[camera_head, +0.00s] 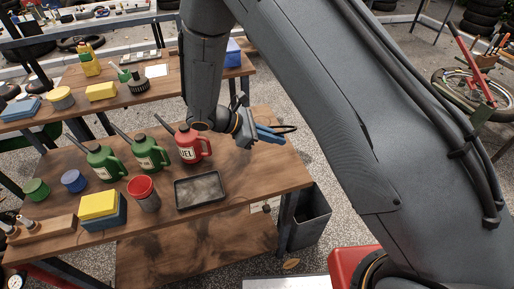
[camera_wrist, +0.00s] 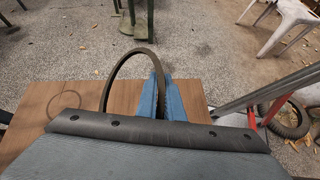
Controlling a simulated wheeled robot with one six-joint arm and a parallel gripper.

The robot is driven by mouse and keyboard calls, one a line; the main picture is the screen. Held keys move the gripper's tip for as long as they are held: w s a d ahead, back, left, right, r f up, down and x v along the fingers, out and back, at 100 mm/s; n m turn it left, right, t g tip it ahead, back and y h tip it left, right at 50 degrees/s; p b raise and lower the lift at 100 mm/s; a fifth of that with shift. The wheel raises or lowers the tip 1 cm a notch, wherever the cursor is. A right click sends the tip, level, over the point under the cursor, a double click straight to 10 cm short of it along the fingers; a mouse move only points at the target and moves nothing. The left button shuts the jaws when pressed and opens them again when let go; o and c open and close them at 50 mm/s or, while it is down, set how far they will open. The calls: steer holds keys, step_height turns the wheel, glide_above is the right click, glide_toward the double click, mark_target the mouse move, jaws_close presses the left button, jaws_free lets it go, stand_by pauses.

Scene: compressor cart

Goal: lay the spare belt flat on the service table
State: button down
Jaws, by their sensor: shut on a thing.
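My gripper (camera_head: 270,132) has blue fingers and is shut on a dark, thin belt (camera_head: 288,128). It is near the far right corner of the wooden service table (camera_head: 240,187). In the wrist view the belt (camera_wrist: 107,88) stands up as a loop, with one side between the blue fingers (camera_wrist: 161,92). The wooden top (camera_wrist: 85,96) lies below it. I cannot tell how far the belt is above the wood. The lower part of the loop is hidden behind my gripper's body.
A red fuel can (camera_head: 190,147), green cans (camera_head: 150,155) and a dark tray (camera_head: 199,190) stand on the table left of my gripper. A thin ring outline (camera_wrist: 62,106) shows on the wood. The table's right end is bare. A grey bin (camera_head: 311,215) stands beside it.

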mark_target(262, 154)
steer(key=w+a+r+n+t, duration=0.2)
steer(key=w+a+n+t, duration=0.1)
steer(key=w+a+t, duration=0.1)
step_height(262, 154, down, 10)
steer(key=b, duration=0.5)
steer(key=shift+s+a+r, duration=0.1)
steer(key=shift+s+r, duration=0.05)
steer(key=c, duration=2)
jaws_free()
steer(key=shift+c, duration=0.2)
